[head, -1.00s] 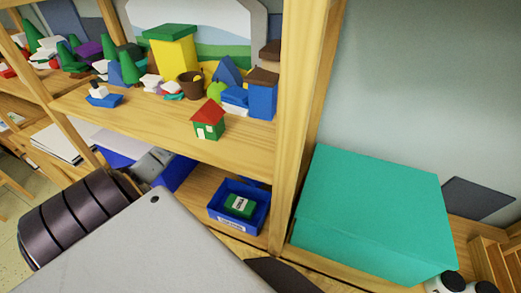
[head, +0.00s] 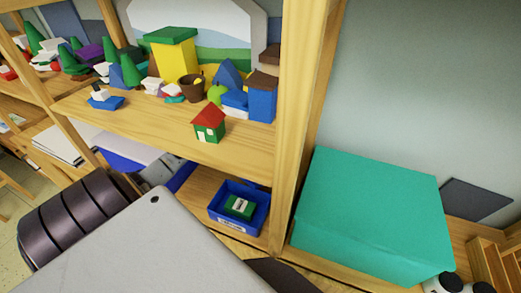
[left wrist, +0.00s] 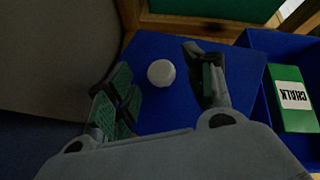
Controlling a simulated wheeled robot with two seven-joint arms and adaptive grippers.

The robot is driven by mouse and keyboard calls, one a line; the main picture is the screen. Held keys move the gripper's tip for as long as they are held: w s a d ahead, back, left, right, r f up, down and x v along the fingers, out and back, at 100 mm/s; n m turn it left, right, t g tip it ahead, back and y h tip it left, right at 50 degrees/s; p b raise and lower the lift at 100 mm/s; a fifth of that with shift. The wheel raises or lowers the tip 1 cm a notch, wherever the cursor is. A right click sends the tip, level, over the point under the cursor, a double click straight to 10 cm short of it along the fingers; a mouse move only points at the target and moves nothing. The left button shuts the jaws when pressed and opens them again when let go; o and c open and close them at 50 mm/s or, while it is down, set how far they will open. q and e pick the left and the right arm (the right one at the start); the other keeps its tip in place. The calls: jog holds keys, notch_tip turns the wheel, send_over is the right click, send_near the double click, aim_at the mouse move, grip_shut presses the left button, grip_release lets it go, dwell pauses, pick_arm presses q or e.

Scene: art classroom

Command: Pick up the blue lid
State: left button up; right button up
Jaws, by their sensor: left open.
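The blue lid (left wrist: 160,110) is a flat blue panel with a round white knob (left wrist: 161,73) in the left wrist view. My left gripper (left wrist: 160,83) is open above it, with the knob between its spread fingers. I cannot tell whether the fingers touch the lid. In the head view a strip of the blue lid (head: 183,176) shows on the lower shelf beside my left gripper (head: 160,172), which hides part of it. My right gripper is not in view.
A blue bin (head: 238,222) holding a green chalk box (head: 239,206) stands close right of the lid. A wooden post (head: 296,130) and a large teal box (head: 370,215) are farther right. The upper shelf (head: 150,125) with toys, including a small red-roofed house (head: 208,125), lies above.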

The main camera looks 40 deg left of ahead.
pick_arm(q)
jog(key=shift+w+d+f, duration=0.1)
jog(key=shift+d+f, duration=0.1)
jog(key=shift+d, duration=0.05)
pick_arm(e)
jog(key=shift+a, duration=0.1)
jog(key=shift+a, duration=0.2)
pick_arm(q)
jog(key=c, duration=1.1)
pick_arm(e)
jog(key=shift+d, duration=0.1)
pick_arm(q)
jog(key=shift+r, duration=0.1)
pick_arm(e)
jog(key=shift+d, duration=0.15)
